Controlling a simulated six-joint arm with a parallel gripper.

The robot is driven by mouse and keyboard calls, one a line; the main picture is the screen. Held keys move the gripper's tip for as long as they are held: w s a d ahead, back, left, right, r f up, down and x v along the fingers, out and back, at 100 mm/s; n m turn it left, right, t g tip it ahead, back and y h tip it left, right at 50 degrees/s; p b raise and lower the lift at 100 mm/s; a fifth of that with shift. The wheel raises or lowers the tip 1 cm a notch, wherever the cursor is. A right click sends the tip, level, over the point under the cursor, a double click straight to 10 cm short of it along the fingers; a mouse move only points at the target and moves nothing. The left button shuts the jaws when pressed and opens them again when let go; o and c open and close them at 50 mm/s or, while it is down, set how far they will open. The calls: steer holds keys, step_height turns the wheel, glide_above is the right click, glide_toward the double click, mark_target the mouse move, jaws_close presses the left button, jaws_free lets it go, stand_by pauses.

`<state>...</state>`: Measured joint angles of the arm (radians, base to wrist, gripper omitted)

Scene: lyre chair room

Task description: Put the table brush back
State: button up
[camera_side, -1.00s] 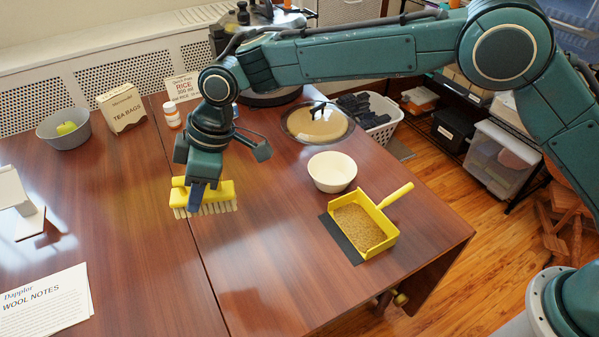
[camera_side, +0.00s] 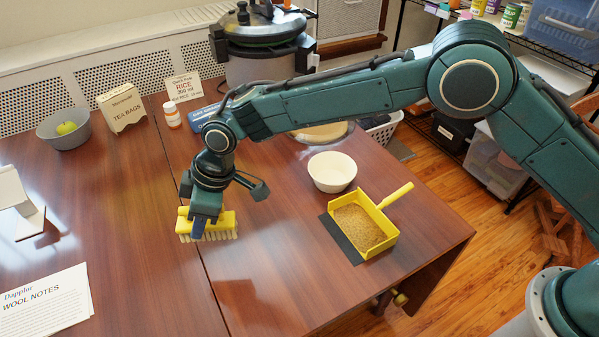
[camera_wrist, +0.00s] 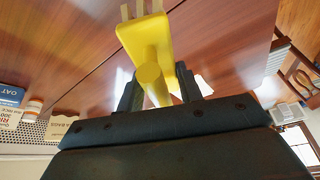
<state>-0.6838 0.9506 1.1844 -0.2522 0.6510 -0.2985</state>
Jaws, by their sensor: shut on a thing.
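The table brush has a yellow block and handle with pale bristles (camera_side: 207,236). My gripper (camera_side: 199,227) is shut on it and points down, with the bristles facing the table. The brush looks close to the tabletop; I cannot tell whether the bristles touch it. In the wrist view the brush's yellow handle (camera_wrist: 151,82) sits between my two fingers (camera_wrist: 158,95).
A cream bowl (camera_side: 332,172) stands behind the dustpan. A grey bowl with a green fruit (camera_side: 64,131), a tea box (camera_side: 122,108) and a pill bottle (camera_side: 172,115) stand at the back. A paper (camera_side: 46,303) lies front left. The table between brush and dustpan is clear.

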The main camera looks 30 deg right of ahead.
mark_target(226, 217)
steer(key=shift+f, duration=5.8)
steer(key=shift+f, duration=0.1)
steer(key=o, duration=1)
steer(key=shift+v, duration=6.1)
